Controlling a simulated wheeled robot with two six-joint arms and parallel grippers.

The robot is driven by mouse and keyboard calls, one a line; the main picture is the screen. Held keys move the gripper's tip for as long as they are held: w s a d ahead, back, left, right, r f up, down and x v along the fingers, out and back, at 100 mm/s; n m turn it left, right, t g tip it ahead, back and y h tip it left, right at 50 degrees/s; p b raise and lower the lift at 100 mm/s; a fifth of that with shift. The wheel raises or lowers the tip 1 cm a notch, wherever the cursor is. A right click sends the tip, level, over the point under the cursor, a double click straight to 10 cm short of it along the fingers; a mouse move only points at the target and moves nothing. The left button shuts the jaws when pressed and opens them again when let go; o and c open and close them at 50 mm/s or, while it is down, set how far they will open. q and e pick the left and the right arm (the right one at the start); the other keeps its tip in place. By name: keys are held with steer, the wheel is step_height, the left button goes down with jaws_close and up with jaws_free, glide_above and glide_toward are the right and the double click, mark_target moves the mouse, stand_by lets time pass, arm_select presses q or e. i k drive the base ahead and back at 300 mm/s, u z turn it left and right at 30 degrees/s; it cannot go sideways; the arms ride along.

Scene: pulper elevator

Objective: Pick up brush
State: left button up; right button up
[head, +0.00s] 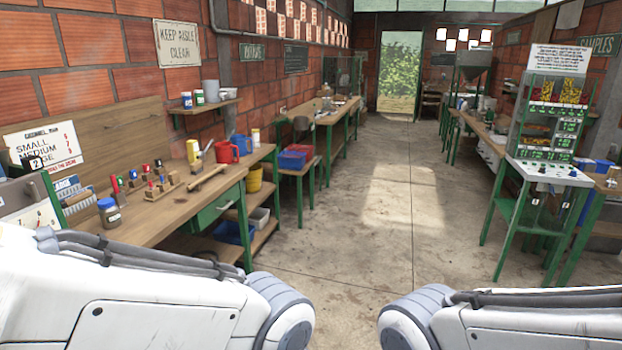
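A long tan wooden-handled tool (207,178) lies on the workbench (150,218) at the left, near its front edge. It may be the brush; it is too small to tell for sure. Neither gripper is in view. Only my white arm links show, low at the left and right of the picture, well short of the tool.
A green-framed machine (548,135) stands at the right. The concrete aisle (370,200) between is clear.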

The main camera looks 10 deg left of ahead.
mark_target(196, 167)
steer(key=i, duration=3.9)
steer(key=u, duration=3.1)
